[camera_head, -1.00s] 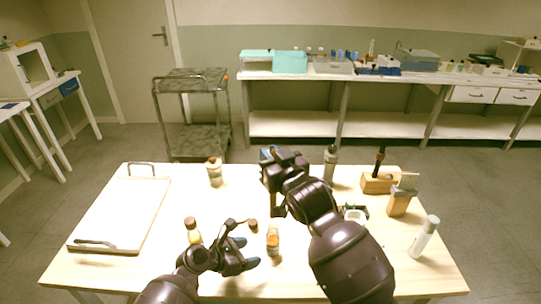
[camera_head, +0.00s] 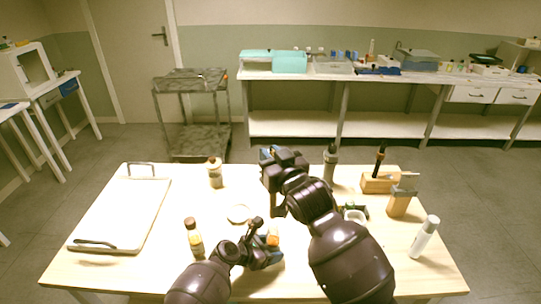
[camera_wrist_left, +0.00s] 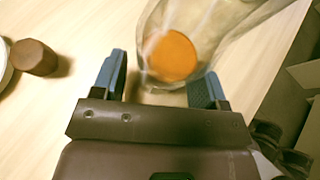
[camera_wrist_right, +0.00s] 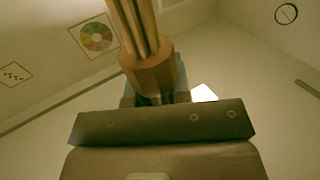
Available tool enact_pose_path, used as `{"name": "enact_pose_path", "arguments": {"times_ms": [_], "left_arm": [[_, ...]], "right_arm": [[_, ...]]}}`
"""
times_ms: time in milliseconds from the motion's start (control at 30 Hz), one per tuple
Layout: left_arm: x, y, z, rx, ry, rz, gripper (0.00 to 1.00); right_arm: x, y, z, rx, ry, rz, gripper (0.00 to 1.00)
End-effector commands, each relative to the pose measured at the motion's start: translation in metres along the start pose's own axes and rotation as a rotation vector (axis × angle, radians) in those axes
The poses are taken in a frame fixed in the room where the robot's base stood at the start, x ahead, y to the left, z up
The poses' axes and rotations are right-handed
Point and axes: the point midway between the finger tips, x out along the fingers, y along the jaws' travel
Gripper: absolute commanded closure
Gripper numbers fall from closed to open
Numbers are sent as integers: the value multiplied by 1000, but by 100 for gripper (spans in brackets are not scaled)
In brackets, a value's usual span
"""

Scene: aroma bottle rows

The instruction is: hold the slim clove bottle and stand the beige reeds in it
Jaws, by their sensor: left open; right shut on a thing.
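A clear bottle with orange in it (camera_head: 273,238), which I take to be the slim clove bottle, stands near the table's front middle. It also shows in the left wrist view (camera_wrist_left: 172,55), between the fingers. My left gripper (camera_head: 266,243) is open around its near side; whether a finger touches it I cannot tell. My right gripper (camera_head: 271,157) is raised over the table's middle. In the right wrist view it is shut on a brown collar (camera_wrist_right: 150,74) with the beige reeds (camera_wrist_right: 138,25) standing up from it. The reeds are barely visible in the head view.
A brown cap (camera_wrist_left: 35,57) lies beside a pale round dish (camera_head: 238,214). Other bottles stand left (camera_head: 195,240) and behind (camera_head: 215,173). A white tray (camera_head: 120,215) fills the left side. A wooden block (camera_head: 380,184), wooden stand (camera_head: 399,204) and white tube (camera_head: 424,238) stand right.

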Motion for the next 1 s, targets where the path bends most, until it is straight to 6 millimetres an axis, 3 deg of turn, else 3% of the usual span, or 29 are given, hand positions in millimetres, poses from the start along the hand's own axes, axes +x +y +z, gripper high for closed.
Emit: {"name": "enact_pose_path", "arguments": {"times_ms": [233,467,767,1000], "left_arm": [[0,0,0,0,0,0,35],[0,0,0,0,0,0,68],[0,0,0,0,0,0,68],[0,0,0,0,0,0,68]], "right_arm": [[0,0,0,0,0,0,100],[0,0,0,0,0,0,100],[0,0,5,1,-1,0,100],[0,0,22,1,-1,0,100]]}}
